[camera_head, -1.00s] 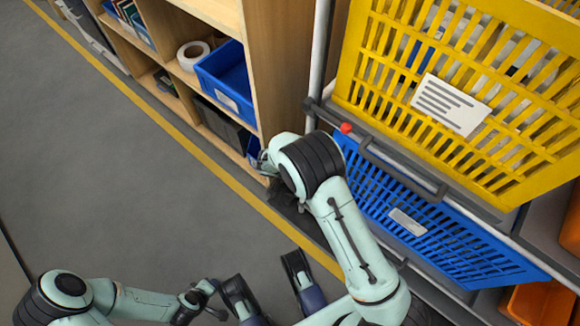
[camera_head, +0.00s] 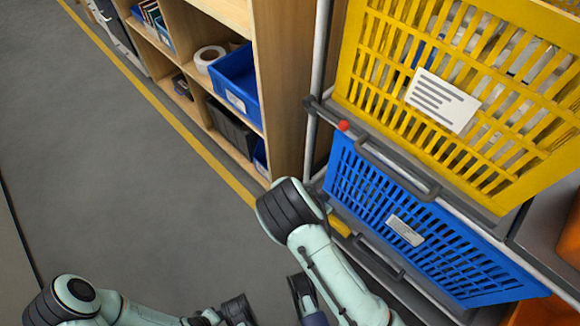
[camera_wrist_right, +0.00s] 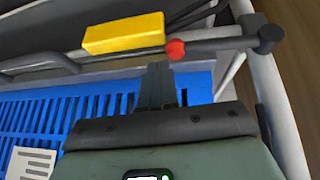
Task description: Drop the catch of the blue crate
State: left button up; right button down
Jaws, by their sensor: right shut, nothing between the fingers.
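The blue crate (camera_head: 415,225) sits behind a grey rail at the right of the head view; its slatted front and label also show in the right wrist view (camera_wrist_right: 60,110). A yellow block (camera_head: 340,226), apparently the catch, is on the lower rail; in the right wrist view it (camera_wrist_right: 124,33) lies along the rail beside a red knob (camera_wrist_right: 176,49). My right gripper (camera_wrist_right: 160,80) is shut and empty, its tips just below the knob in that view; contact is unclear. My arm hides it in the head view. My left gripper (camera_head: 268,302) is open and empty at the bottom.
A yellow crate (camera_head: 450,95) stands above the blue one, with another red knob (camera_head: 343,125) on its rail. A white post (camera_head: 318,80) and a wooden shelf unit (camera_head: 285,90) stand left of the crates. The grey floor (camera_head: 120,180) is clear.

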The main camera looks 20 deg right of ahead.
pick_arm(q)
jog(key=shift+s+f, duration=0.35)
jog(key=shift+s, duration=0.35)
pick_arm(e)
jog(key=shift+s+d+f+m+t+y, duration=0.15)
jog(key=shift+s+f+t+y, duration=0.1)
jog(key=shift+f+t, duration=0.3)
jog(key=shift+s+a+f+m+t+y, duration=0.15)
jog(key=shift+f+t+y, duration=0.1)
jog(key=shift+f+t, duration=0.3)
jog(key=shift+d+f, duration=0.1)
jog(key=shift+f, duration=0.05)
